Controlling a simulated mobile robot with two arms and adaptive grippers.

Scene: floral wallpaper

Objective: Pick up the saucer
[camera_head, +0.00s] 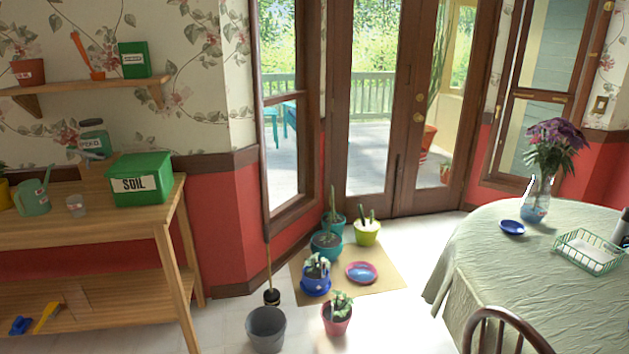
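A shallow round saucer with a pink rim and a blue middle (361,272) lies on the tan mat (385,283) on the floor, among potted plants. A small dark blue dish (512,227), also saucer-like, sits on the cloth-covered round table (480,262) at the right. I cannot tell which of the two the task names. Both look empty and nothing covers them. Neither of my grippers is in view.
Potted plants stand around the mat, including a blue pot (316,284) and a red pot (337,318). A grey bucket (266,330) stands at the front. The wooden bench (85,235) is at left; a chair (505,325) blocks the table's near side. Floor between mat and table is clear.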

